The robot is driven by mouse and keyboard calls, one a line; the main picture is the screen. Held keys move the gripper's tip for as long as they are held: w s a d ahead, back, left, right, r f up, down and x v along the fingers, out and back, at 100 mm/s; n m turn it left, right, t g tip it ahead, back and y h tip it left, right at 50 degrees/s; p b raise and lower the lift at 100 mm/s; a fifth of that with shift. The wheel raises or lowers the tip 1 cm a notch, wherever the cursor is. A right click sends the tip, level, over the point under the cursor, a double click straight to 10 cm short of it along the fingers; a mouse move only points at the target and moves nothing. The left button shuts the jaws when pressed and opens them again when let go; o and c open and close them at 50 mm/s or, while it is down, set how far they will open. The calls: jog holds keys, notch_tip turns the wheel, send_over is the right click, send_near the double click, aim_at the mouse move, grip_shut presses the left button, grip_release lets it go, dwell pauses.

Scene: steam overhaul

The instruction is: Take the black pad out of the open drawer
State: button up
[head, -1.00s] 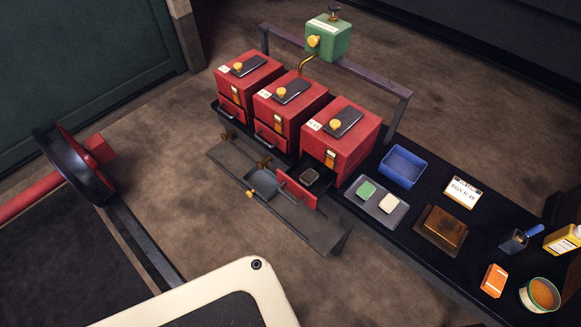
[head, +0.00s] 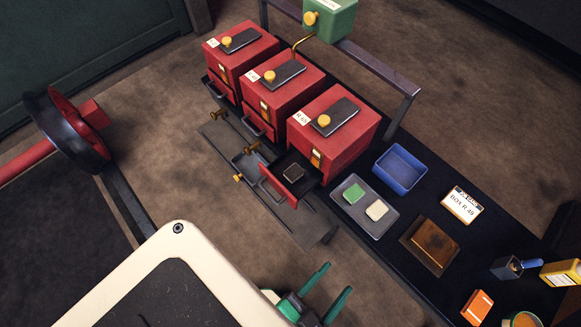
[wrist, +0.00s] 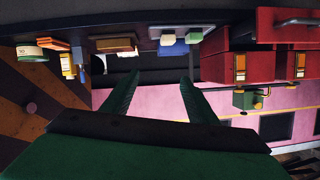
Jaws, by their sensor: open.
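The black pad (head: 293,172) lies inside the open drawer (head: 271,190) of the rightmost red box (head: 336,130). The drawer is pulled out toward the front, and its red front panel stands over the low metal ledge. My gripper (head: 336,279) is open and empty at the bottom of the head view, in front of the bench and to the right of the drawer, apart from it. In the wrist view my two green fingers (wrist: 159,78) are spread with nothing between them. I cannot make out the pad in the wrist view.
A grey tray (head: 365,219) with a green block (head: 354,193) and a cream block (head: 377,210) lies right of the drawer. A blue bin (head: 400,168) and a brown block (head: 432,244) stand further right. A metal ledge with brass knobs (head: 239,178) runs below the boxes.

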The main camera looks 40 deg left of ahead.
jog(key=w+f+m+g+y, duration=0.1)
jog(key=w+f+m, duration=0.2)
jog(key=f, duration=0.2)
jog(key=w+f+m+g, duration=0.1)
jog(key=w+f+m, duration=0.15)
jog(key=f, duration=0.25)
jog(key=m+g+y, duration=1.1)
jog(key=y, duration=0.2)
send_near(295, 172)
jog(key=x, duration=0.6)
jog(key=shift+a+f, duration=0.1)
jog(key=shift+a, duration=0.25)
jog(key=shift+a+f, duration=0.2)
jog(key=shift+a, duration=0.3)
jog(key=c, duration=0.8)
